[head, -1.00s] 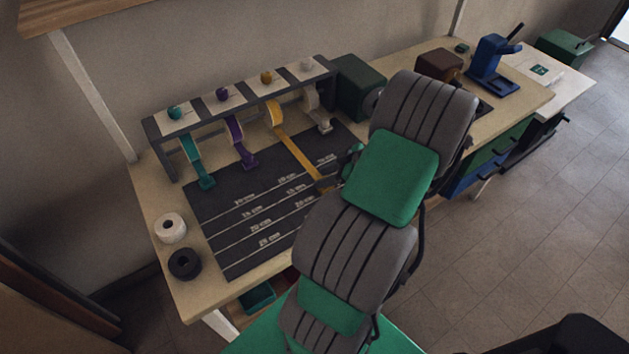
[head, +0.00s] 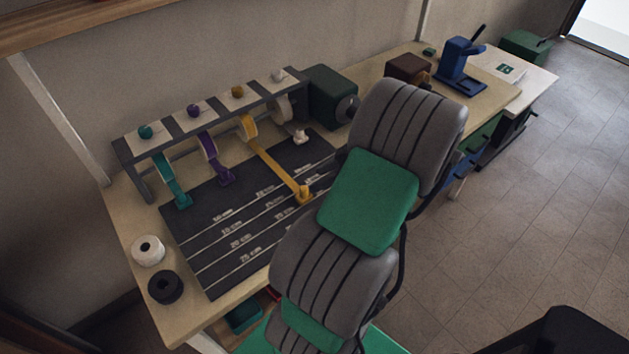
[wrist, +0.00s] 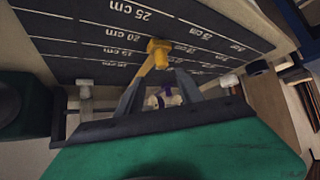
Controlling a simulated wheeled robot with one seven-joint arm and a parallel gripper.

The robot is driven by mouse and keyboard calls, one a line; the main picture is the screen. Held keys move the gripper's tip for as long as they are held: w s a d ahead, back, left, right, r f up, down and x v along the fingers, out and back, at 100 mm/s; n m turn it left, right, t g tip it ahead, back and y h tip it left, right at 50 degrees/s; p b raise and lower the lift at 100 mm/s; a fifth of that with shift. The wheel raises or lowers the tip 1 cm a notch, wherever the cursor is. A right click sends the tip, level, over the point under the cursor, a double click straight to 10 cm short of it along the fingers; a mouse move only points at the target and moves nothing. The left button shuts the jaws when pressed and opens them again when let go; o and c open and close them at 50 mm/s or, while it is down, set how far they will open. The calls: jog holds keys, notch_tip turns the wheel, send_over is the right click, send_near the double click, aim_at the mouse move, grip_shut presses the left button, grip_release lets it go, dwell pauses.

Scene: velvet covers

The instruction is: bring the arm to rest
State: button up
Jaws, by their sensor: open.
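My gripper (wrist: 158,76) is open in the wrist view, with its two dark fingers apart and nothing held between them. The yellow ribbon's end piece (wrist: 158,50) shows just beyond the fingertips, apparently clear of them. In the head view the yellow ribbon (head: 272,163) is drawn out across the dark measuring mat, its end piece (head: 304,193) lying on the marked lines. My arm, grey with green panels, fills the centre right of the head view and hides the gripper there.
The dark rack (head: 210,118) also holds teal (head: 170,180), purple (head: 212,160) and white ribbons. A white roll (head: 148,250) and black roll (head: 165,287) sit at the table's left edge. A dark green box (head: 328,95) and blue press (head: 458,65) stand farther right. Open floor lies right.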

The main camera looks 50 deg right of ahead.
jog(key=w+a+r+m+g, duration=0.1)
jog(key=w+a+r+g, duration=0.1)
jog(key=w+a, duration=0.4)
jog(key=w+a+r+g, duration=0.2)
jog(key=w+a, duration=0.1)
jog(key=a, duration=0.6)
jog(key=s+a+r+m+h, duration=0.2)
jog(key=a, duration=0.6)
jog(key=s+a+r+m+h, duration=0.1)
jog(key=s+a+r+m, duration=0.1)
jog(key=a, duration=0.7)
jog(key=shift+s+a+r+g+h, duration=0.3)
jog(key=shift+s+r+g+h, duration=0.1)
jog(key=shift+s+r, duration=0.25)
jog(key=shift+w, duration=0.1)
jog(key=shift+c, duration=0.7)
